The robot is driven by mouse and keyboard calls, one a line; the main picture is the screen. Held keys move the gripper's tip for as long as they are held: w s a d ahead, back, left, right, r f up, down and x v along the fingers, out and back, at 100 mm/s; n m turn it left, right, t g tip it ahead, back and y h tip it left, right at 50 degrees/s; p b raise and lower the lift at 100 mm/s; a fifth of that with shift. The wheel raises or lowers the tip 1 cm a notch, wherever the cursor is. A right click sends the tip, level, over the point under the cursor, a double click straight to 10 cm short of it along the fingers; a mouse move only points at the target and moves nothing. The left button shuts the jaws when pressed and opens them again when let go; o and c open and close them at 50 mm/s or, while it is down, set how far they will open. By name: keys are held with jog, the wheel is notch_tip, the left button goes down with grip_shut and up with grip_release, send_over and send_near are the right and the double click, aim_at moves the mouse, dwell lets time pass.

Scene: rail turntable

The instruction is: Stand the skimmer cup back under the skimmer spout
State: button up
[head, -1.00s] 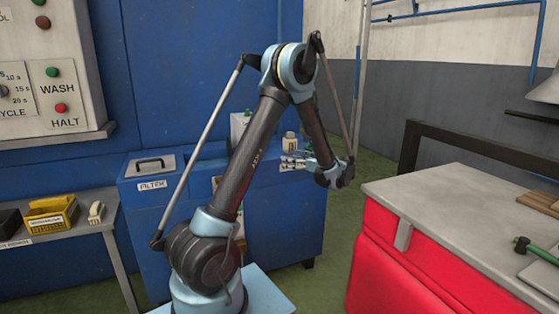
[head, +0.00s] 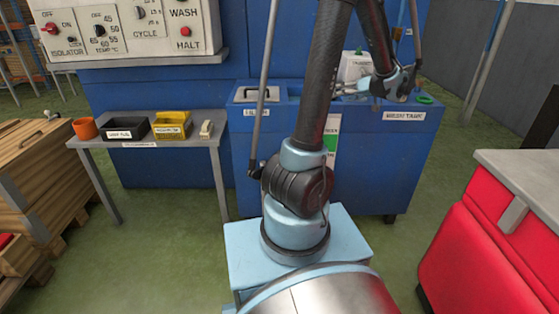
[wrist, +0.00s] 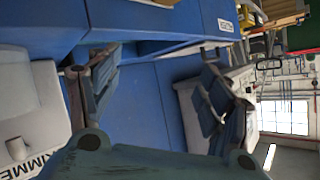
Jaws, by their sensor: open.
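My gripper (head: 358,88) is over the top of the blue wash machine, its fingers pointing left in the head view. In the wrist view my gripper (wrist: 143,80) has its fingers wide apart, with only blue machine surface between them. The white skimmer box (head: 355,66) stands at the back of the machine top, partly behind my arm. Its lettered front (wrist: 30,115) shows beside the left finger in the wrist view.
The grey bench (head: 185,144) also holds a black bin (head: 124,130), a yellow bin (head: 172,124) and a small pale item (head: 206,129). A filter lid (head: 257,93) and a green ring (head: 424,99) are on the machine top. A red cabinet (head: 480,235) stands right. Green floor lies clear between.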

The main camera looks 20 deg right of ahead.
jog(key=s+a+f+m+g+h, duration=0.1)
jog(key=s+a+g, duration=0.2)
jog(key=a, duration=0.9)
jog(key=s+a+f+g+h, duration=0.1)
jog(key=s+a+g, duration=0.25)
jog(key=a, duration=0.85)
jog(key=s+a+f+g+h, duration=0.1)
jog(key=s+a+f, duration=0.3)
jog(key=s, duration=0.5)
jog(key=s+a+f+m+h, duration=0.1)
jog(key=s+a+f+h, duration=0.2)
jog(key=s, duration=0.6)
jog(key=shift+a+f+g+h, duration=0.35)
jog(key=shift+a+f+h, duration=0.05)
jog(key=shift+f+h, duration=0.4)
jog(key=shift+s, duration=0.2)
